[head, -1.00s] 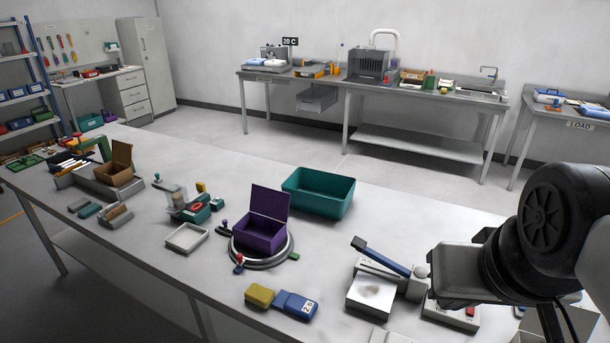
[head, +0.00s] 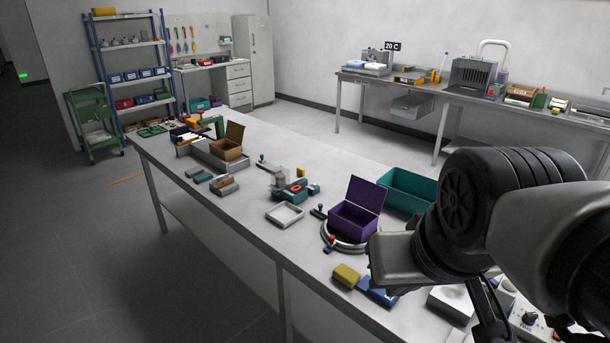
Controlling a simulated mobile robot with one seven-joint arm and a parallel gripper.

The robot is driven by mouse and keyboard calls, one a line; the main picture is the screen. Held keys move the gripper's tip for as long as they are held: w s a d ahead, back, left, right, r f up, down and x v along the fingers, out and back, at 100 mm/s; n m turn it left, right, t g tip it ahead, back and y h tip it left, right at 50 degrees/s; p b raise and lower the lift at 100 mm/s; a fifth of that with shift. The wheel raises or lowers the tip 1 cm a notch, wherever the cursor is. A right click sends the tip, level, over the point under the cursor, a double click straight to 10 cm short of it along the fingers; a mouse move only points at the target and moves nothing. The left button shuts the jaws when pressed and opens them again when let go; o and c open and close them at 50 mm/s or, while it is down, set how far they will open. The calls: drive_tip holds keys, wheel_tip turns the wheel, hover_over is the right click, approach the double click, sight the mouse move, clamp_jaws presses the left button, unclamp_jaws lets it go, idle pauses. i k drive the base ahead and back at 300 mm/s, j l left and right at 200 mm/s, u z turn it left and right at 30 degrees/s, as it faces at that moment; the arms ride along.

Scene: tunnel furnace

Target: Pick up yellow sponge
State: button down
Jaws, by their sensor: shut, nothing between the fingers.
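The yellow sponge (head: 346,276) is a small, dull yellow block lying on the grey bench near its front edge. A blue block (head: 377,291) lies right beside it, on its right, and is partly hidden by my arm. My gripper (head: 490,322) is only partly in view below my dark wrist, to the right of the sponge and apart from it. It is shut and empty. Its fingertips are hard to make out.
A purple open box (head: 356,219) stands on a round base behind the sponge. A teal bin (head: 408,190) is behind that, partly covered by my arm. A white tray (head: 285,215) lies to the left. Bare bench lies left of the sponge.

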sight(348, 277)
drive_tip(key=z, duration=1.4)
drive_tip(key=i+j, duration=0.1)
drive_tip(key=j, duration=1)
drive_tip(key=i+j+z, duration=0.1)
drive_tip(key=j, duration=1)
